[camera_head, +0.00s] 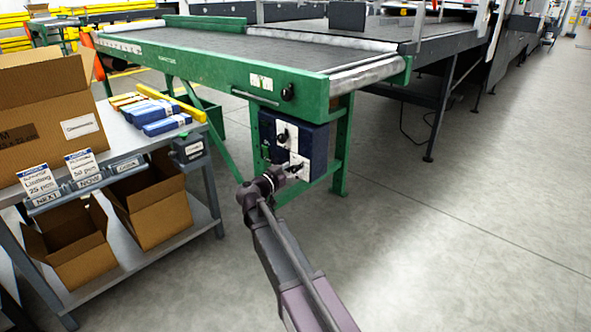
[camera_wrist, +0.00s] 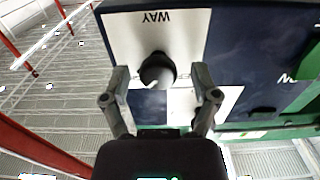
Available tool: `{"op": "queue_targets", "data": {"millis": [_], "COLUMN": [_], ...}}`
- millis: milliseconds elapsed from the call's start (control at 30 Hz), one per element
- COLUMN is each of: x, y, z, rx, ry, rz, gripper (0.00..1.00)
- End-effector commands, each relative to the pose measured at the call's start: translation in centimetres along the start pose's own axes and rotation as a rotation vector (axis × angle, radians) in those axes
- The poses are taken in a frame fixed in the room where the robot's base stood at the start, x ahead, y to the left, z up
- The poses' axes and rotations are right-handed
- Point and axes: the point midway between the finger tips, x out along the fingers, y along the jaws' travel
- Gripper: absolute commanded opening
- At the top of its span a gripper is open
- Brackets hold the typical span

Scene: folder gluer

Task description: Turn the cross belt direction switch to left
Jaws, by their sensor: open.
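A dark blue control box (camera_head: 311,150) hangs under the green conveyor's end. It carries two white plates, each with a dark rotary switch. The upper switch (camera_head: 282,136) is clear of my arm; the lower switch (camera_head: 295,167) is right by my gripper (camera_head: 279,176). In the wrist view, a black knob (camera_wrist: 157,70) sits on a white plate (camera_wrist: 183,35) reading "WAY" upside down. My gripper (camera_wrist: 161,82) is open, one finger on each side of this knob, with no clear contact. I cannot read which switch is the cross belt direction switch.
The green conveyor (camera_head: 220,68) stands above the box, its legs beside it. A grey shelf table (camera_head: 205,165) with cardboard boxes (camera_head: 155,200) is at the left. The floor (camera_head: 450,240) at the right is clear.

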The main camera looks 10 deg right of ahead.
Motion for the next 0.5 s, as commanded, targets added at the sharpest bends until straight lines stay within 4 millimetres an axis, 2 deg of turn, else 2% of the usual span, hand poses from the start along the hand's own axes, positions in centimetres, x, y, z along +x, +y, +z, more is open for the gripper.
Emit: {"op": "queue_targets", "data": {"millis": [400, 433, 500], "x": [0.60, 0.60, 0.60], "y": [0.03, 0.03, 0.03], "z": [0.00, 0.00, 0.00], "rx": [0.000, 0.000, 0.000], "ry": [0.000, 0.000, 0.000], "rz": [0.000, 0.000, 0.000], "gripper": [0.78, 0.75, 0.54]}}
